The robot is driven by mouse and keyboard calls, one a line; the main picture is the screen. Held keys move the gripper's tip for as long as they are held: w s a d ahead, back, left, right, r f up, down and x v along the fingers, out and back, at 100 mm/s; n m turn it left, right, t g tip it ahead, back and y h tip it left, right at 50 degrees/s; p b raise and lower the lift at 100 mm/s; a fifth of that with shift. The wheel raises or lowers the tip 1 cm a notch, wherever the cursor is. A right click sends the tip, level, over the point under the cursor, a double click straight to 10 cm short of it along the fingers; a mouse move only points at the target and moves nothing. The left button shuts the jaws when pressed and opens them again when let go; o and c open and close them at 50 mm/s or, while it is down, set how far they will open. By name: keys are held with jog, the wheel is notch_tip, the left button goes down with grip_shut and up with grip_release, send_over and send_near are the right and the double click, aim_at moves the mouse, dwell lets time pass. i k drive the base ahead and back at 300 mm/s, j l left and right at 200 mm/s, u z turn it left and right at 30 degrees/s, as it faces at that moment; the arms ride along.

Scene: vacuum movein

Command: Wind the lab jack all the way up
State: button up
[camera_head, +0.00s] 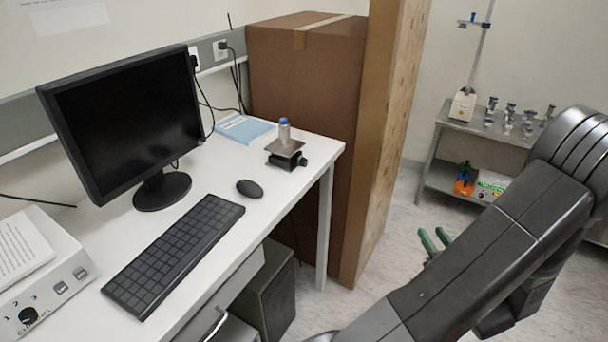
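The lab jack (287,154) stands near the far right corner of the white desk. Its platform looks low, close above its dark base, and a dark knob (304,162) shows at its right side. A small bottle with a blue cap (284,132) stands upright on the platform. My gripper (436,243) has green fingers and is over the floor, right of the desk and well apart from the jack. The two green fingertips show with a gap between them, and nothing is seen between them. My dark arm hides part of the gripper.
On the desk are a monitor (130,120), keyboard (174,254), mouse (249,188), blue booklet (244,129) and a control box (50,275). Tall cardboard boxes (305,90) stand behind the desk's right end. A metal trolley (480,130) stands at the back right. Floor right of the desk is clear.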

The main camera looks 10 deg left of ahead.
aim_at(303, 162)
jog(key=u, duration=1.4)
jog(key=l+u, duration=0.25)
jog(key=l, duration=1.1)
jog(key=k, duration=0.05)
